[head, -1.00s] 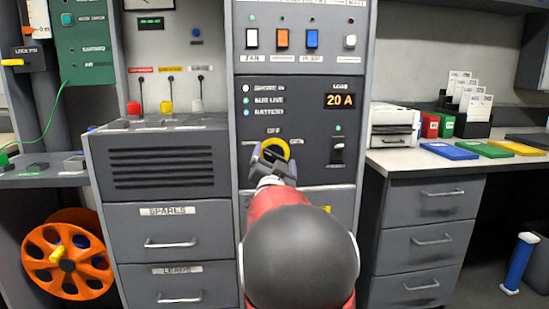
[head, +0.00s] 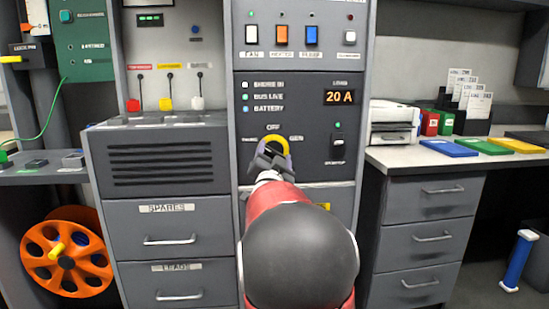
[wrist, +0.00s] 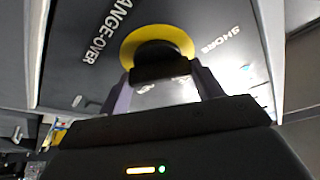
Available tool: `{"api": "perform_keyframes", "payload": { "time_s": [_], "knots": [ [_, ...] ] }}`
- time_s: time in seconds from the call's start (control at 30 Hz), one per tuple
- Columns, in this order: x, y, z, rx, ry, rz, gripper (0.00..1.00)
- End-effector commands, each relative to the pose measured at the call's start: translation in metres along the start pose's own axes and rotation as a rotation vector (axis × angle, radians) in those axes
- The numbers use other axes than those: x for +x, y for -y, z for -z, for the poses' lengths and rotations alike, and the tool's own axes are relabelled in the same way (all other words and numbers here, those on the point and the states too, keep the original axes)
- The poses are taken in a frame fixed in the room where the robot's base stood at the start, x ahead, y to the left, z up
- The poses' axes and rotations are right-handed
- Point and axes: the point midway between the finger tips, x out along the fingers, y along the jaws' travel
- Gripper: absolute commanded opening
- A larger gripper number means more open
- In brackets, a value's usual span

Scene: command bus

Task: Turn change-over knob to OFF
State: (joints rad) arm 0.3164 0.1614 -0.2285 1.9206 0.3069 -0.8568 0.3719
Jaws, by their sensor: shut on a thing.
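The change-over knob (head: 275,140) is a black knob inside a yellow ring on the dark panel, with OFF marked above it and GEN to its right. In the wrist view the knob (wrist: 157,52) shows with its yellow ring, beside CHANGE-OVER and SHORE lettering. My gripper (head: 271,160) is at the knob, covering its lower part in the head view. In the wrist view its two purple fingers (wrist: 162,86) stand on either side of the knob and are shut on it. Which mark the knob points to is hard to tell.
Above are the lamps (head: 245,97), the 20 A load display (head: 339,97) and a row of rocker switches (head: 297,35). A small toggle switch (head: 337,145) sits close to the right of the knob. Drawers (head: 172,235) stand to the left.

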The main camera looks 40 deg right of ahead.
Motion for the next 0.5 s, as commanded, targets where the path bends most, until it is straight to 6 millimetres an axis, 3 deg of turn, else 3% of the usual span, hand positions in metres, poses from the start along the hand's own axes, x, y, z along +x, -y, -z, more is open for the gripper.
{"api": "perform_keyframes", "payload": {
  "time_s": [0.5],
  "knots": [
    [-0.0002,0.0014,-0.0009,0.385,0.000,-0.157,0.43]
  ]
}}
